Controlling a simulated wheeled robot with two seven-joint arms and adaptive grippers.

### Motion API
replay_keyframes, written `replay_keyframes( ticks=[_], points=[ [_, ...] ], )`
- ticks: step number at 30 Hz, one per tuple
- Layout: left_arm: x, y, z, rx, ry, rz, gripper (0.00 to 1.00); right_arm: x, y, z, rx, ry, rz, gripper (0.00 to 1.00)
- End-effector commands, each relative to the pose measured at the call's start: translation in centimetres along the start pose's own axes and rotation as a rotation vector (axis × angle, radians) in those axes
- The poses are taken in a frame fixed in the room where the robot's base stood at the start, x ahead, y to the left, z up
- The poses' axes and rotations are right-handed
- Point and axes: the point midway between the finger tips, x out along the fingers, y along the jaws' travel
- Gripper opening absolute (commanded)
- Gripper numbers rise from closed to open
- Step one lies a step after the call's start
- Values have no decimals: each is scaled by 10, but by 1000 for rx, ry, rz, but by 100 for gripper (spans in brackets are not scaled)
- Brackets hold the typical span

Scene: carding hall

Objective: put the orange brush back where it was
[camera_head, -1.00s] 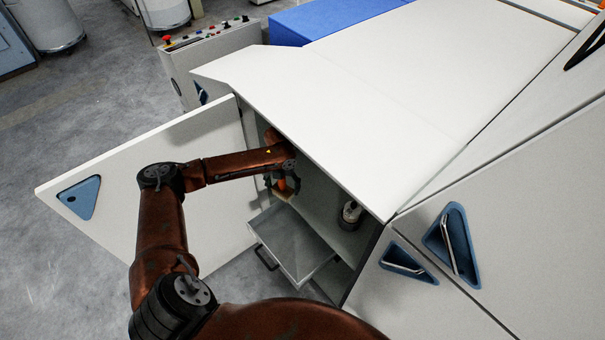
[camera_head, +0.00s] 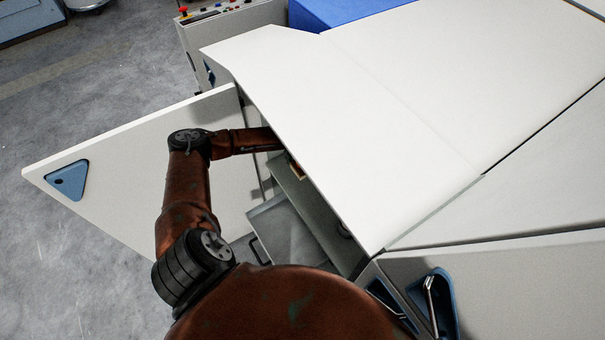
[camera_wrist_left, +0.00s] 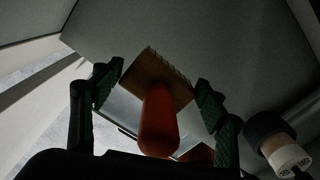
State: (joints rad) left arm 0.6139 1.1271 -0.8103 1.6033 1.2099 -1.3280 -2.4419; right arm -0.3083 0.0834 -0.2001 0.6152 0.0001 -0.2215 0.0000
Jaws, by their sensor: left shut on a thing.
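The orange brush (camera_wrist_left: 158,122) is in the left wrist view, with a rounded orange handle and a tan block (camera_wrist_left: 152,72) at its far end. My left gripper (camera_wrist_left: 158,84) is shut on it, with a green-padded finger on each side. In the head view my left arm reaches past the open door into the cabinet under the white cover, and the gripper is hidden there. A small tan and orange bit (camera_head: 297,170) shows at the cover's edge; I cannot tell whether it is the brush. My right gripper is not in view.
The open white door (camera_head: 120,165) stands left of my arm. A pulled-out grey drawer (camera_head: 285,235) lies below the opening. The white cover (camera_head: 350,110) overhangs the cabinet. A dark cylinder with a white end (camera_wrist_left: 278,140) is at the right; another orange thing (camera_wrist_left: 198,153) is partly hidden.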

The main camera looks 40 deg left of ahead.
Motion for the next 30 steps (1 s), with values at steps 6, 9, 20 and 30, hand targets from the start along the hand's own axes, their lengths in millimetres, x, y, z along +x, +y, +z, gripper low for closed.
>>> replay_keyframes(
  ticks=[6,9,20,30],
  points=[
    [24,-2,2,2,-1,-1,44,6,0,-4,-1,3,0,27],
    [41,-3,1,3,2,-1,44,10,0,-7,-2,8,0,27],
    [60,-3,3,4,-3,0,44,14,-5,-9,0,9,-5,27],
    [64,-3,2,5,-2,-1,77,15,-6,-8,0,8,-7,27]
  ],
)
